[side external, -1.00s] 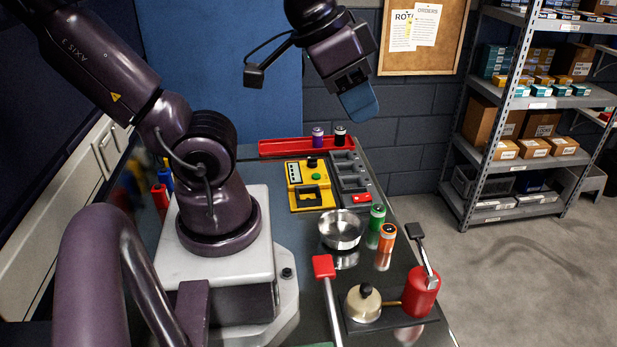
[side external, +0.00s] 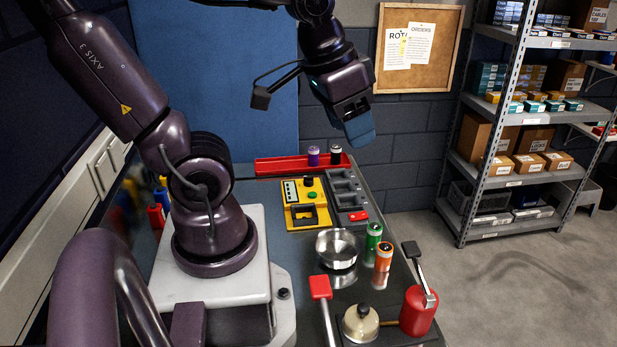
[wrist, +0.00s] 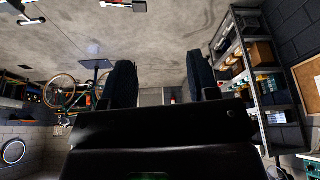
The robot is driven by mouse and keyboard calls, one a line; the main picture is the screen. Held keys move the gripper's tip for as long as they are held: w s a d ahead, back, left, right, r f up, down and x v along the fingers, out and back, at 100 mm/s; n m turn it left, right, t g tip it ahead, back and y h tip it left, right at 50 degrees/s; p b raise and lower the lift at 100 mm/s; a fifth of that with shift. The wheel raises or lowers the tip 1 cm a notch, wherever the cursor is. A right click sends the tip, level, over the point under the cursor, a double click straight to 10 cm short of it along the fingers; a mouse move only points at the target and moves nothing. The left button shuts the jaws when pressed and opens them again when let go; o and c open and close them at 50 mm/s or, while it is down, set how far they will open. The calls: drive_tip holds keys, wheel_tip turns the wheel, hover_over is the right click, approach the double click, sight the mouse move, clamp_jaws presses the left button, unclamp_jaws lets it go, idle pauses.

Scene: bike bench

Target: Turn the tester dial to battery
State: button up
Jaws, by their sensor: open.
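The yellow tester (side external: 306,205) lies flat on the bench in the side external view. Its black dial (side external: 308,181) sits near its far edge, with a green button (side external: 310,195) just below; the dial's pointing direction is too small to read. My gripper (side external: 360,133) hangs in the air above and to the right of the tester, apart from everything. In the wrist view its two dark fingers (wrist: 160,85) stand well apart with nothing between them. The wrist view looks out into the room, so the tester is not in it.
A grey tray (side external: 344,191) lies right of the tester and a red tray (side external: 278,167) behind it, with purple (side external: 313,156) and black cells.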

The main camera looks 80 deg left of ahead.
drive_tip(key=w+a+f+n+g, duration=0.1)
drive_tip(key=a+f+n+g, duration=0.2)
drive_tip(key=a, duration=0.4)
drive_tip(key=w+a+f+n, duration=0.2)
drive_tip(key=a+f+n, duration=0.25)
drive_tip(key=a, duration=0.25)
drive_tip(key=n+g, duration=0.1)
drive_tip(key=n, duration=1.2)
hover_over(308, 180)
wheel_tip(308, 180, down, 10)
drive_tip(key=f, duration=1.2)
drive_tip(key=shift+w+a+f, duration=0.1)
drive_tip(key=shift+a+f, duration=0.1)
drive_tip(key=shift+a, duration=0.05)
drive_tip(key=c, duration=0.9)
